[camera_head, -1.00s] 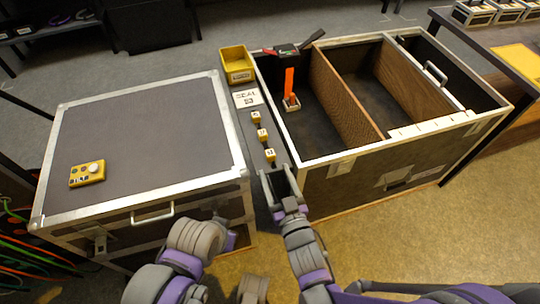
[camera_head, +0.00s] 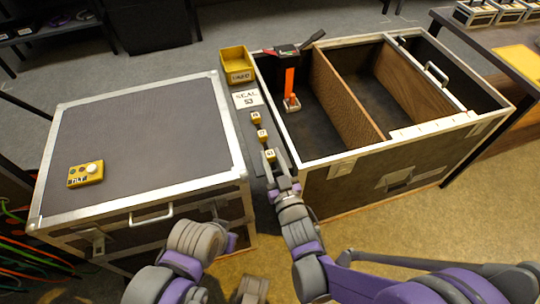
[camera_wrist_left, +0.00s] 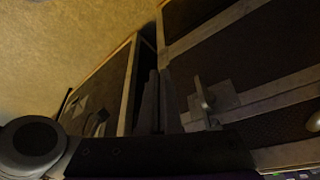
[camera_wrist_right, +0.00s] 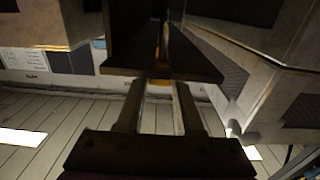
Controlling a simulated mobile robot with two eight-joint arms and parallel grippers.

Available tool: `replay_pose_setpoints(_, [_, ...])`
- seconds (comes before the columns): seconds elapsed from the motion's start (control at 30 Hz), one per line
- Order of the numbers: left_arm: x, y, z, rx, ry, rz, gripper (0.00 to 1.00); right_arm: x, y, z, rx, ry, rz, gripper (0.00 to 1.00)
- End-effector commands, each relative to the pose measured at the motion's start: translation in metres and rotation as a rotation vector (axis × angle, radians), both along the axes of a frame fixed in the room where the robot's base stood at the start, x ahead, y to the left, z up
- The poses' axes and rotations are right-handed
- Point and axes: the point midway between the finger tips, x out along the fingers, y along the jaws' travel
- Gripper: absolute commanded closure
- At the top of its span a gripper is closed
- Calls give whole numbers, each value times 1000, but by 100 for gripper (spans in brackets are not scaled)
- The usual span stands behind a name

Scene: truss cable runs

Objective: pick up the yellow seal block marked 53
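Three small yellow blocks stand in a row on the dark strip between the two cases: a far one (camera_head: 256,117), a middle one (camera_head: 262,135) and a near one (camera_head: 270,155). Their numbers are too small to read surely. A white card (camera_head: 247,99) behind them reads SEAL 53. My right gripper (camera_head: 276,168) is at the near block, its fingers apart, one close beside the block; I cannot tell whether they touch. A sliver of yellow shows between dark parts in the right wrist view (camera_wrist_right: 163,40). My left gripper (camera_wrist_left: 157,100) has its dark fingers close together, with nothing seen between them.
A yellow bin (camera_head: 237,66) stands behind the card. The closed case (camera_head: 140,125) at left holds a yellow button box (camera_head: 86,174). The open case (camera_head: 345,160) at right has wooden dividers and an orange-handled tool (camera_head: 290,85).

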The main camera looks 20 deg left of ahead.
Motion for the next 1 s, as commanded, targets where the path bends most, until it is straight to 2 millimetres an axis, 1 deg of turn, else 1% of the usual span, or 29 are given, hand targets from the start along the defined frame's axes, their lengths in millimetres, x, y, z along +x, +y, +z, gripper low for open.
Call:
replay_pose_setpoints(0.03, [0, 0, 0, 0, 0, 0, 100, 0, 0, 0, 0, 0, 0, 76])
replay_pose_setpoints(0.17, [0, 0, 0, 0, 0, 0, 100, 0, 0, 0, 0, 0, 0, 99])
replay_pose_setpoints(0.47, [0, 0, 0, 0, 0, 0, 100, 0, 0, 0, 0, 0, 0, 100])
replay_pose_setpoints(0.57, [0, 0, 2, 0, 0, 0, 100, 0, 0, 4, 0, 0, 0, 100])
replay_pose_setpoints(0.67, [-1, 0, 8, 0, -2, 0, 100, -1, 0, 18, 0, 0, 0, 100])
replay_pose_setpoints(0.9, [-4, 0, 30, 0, -8, 0, 100, -1, 0, 68, -1, -2, 0, 100])
replay_pose_setpoints(1.0, [-5, 0, 37, 0, -10, 0, 100, -1, 0, 84, -1, -1, 0, 100])
